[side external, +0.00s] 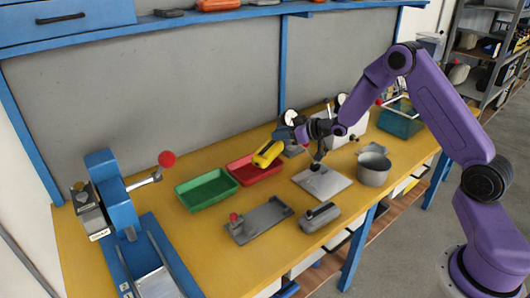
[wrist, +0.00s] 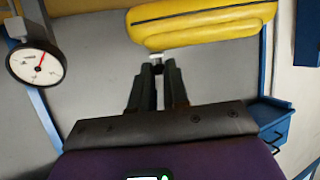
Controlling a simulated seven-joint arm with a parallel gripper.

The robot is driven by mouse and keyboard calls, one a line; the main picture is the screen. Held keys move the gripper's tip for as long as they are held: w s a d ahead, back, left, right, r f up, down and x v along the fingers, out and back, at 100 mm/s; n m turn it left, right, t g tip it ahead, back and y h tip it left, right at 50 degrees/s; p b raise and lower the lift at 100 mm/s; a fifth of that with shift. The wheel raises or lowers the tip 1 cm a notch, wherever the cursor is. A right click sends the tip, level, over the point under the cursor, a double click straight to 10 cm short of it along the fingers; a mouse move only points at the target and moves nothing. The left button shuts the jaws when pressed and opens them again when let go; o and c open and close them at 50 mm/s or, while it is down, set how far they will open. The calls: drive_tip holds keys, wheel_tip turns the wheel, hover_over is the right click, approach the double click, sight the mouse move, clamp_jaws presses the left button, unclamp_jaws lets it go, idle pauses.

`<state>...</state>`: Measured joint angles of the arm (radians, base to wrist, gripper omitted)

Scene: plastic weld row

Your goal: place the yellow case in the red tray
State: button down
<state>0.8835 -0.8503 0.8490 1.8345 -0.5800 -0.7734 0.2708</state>
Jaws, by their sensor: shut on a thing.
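The yellow case (side external: 267,154) is held tilted at the end of my gripper (side external: 297,137). In the side view it overlaps the back right part of the red tray (side external: 245,173); how high it is above the tray I cannot tell. In the wrist view the yellow case (wrist: 205,22) spans the top, just past the fingertips of my gripper (wrist: 159,62), which are close together on a small light part at its edge. The red tray's inside is partly hidden by the case in the side view.
A green tray (side external: 207,189) stands left of the red tray. A grey plate (side external: 322,183), a grey pot (side external: 373,168) and a grey fixture (side external: 259,220) are on the table. A dial gauge (wrist: 36,64) is close by in the wrist view. A blue press (side external: 128,205) stands far left.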

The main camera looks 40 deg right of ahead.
drive_tip(key=shift+w+d+f, duration=0.1)
drive_tip(key=shift+w+f, duration=1.3)
drive_tip(key=shift+f, duration=0.35)
drive_tip(key=shift+w+d+f, duration=0.1)
drive_tip(key=shift+w+f, duration=1.35)
drive_tip(key=shift+f, duration=0.3)
drive_tip(key=shift+w+d+f, duration=0.1)
drive_tip(key=shift+w+f, duration=1.3)
drive_tip(key=shift+f, duration=0.35)
drive_tip(key=shift+f, duration=0.1)
drive_tip(key=c, duration=1.1)
unclamp_jaws()
drive_tip(key=shift+s+d+r, duration=0.1)
drive_tip(key=shift+s+r, duration=0.15)
drive_tip(key=v, duration=1.1)
drive_tip(key=shift+s, duration=0.2)
